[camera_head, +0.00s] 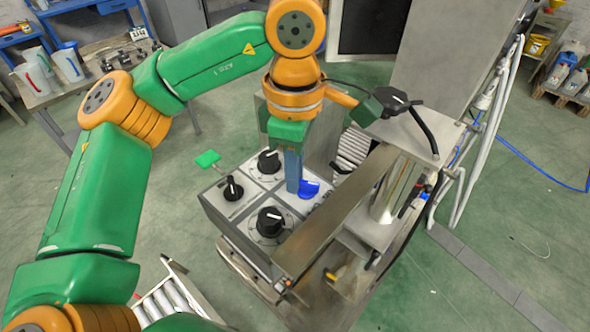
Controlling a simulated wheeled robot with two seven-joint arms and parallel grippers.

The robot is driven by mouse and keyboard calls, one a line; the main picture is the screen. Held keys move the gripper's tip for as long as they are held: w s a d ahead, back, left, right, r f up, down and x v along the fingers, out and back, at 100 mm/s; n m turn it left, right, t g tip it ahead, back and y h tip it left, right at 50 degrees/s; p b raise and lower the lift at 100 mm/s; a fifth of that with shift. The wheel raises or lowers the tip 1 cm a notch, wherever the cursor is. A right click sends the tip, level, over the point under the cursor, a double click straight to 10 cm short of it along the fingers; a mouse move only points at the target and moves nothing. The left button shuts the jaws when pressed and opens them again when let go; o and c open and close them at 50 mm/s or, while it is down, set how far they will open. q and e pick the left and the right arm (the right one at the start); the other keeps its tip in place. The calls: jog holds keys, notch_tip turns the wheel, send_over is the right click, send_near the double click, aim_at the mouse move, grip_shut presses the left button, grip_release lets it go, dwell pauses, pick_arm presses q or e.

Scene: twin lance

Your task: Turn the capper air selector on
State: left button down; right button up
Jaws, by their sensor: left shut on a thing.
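A grey control panel (206,199) stands at the middle, with several round selectors on its top. Three are black knobs with white pointer lines: one at the back (269,161), one at the left (231,188) and one at the front (270,221). A blue selector knob (310,188) sits at the panel's right. My left gripper (293,188) points straight down and is shut on the blue knob, hiding part of it. I cannot read labels, so I cannot tell by name which is the capper air selector. My right gripper is not in view.
A long metal bar (335,214) runs along the panel's right side, close to my left gripper. A small green paddle (208,158) sticks out at the panel's left.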

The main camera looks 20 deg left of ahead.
pick_arm(q)
jog(key=shift+f+n, duration=0.1)
jog(key=shift+n, duration=0.3)
jog(key=shift+s, duration=0.1)
jog(key=c, duration=0.9)
grip_release()
notch_tip(320, 180, up, 6)
jog(key=shift+r+p, duration=0.25)
jog(key=shift+p, duration=0.45)
jog(key=shift+r, duration=0.5)
jog(key=shift+f, duration=0.1)
